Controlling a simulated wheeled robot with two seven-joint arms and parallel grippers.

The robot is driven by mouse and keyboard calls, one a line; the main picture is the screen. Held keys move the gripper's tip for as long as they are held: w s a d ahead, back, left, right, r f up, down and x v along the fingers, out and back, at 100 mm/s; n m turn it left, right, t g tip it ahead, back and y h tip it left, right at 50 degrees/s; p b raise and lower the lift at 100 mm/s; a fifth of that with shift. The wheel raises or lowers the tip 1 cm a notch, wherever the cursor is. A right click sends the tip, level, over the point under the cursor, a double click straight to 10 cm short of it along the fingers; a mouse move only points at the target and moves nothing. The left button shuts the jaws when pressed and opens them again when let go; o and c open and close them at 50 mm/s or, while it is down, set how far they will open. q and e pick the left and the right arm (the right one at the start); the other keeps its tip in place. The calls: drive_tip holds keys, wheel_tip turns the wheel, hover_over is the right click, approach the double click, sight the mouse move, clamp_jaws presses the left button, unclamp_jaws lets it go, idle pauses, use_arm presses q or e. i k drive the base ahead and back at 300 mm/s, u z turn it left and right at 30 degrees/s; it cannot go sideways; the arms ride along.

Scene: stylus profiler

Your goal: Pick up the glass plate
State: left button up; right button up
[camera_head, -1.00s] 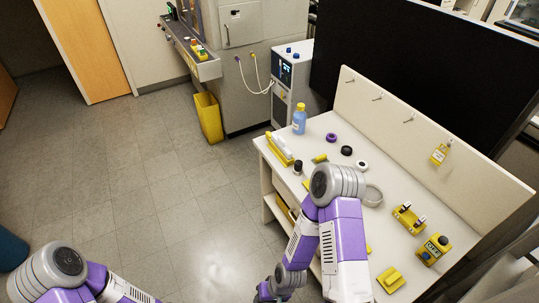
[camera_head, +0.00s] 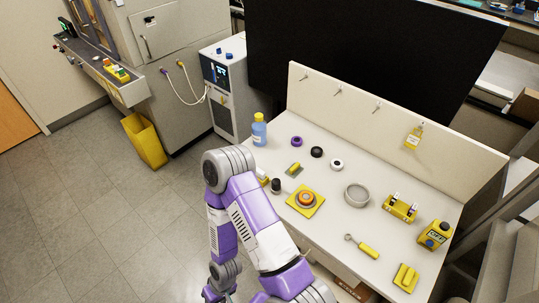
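I cannot make out a glass plate for certain anywhere on the white bench (camera_head: 327,237); my arm hides part of the bench's left side. My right arm crosses the lower middle of the view, bent at the elbow, in front of the bench's left edge. My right gripper (camera_head: 216,293) shows only in part at the bottom edge, low and off the benchtop. Its fingers are too small and cut off to read. My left gripper is out of view.
The bench carries a blue bottle (camera_head: 259,130), a yellow square with an orange round part (camera_head: 305,199), a grey ring (camera_head: 356,195), a yellow-handled tool (camera_head: 368,251) and a yellow holder (camera_head: 400,208). A yellow bin (camera_head: 145,141) stands on the floor. Floor left of the bench is clear.

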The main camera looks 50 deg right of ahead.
sight(295, 170)
drive_tip(key=i, duration=2.55)
drive_tip(key=z, duration=2.7)
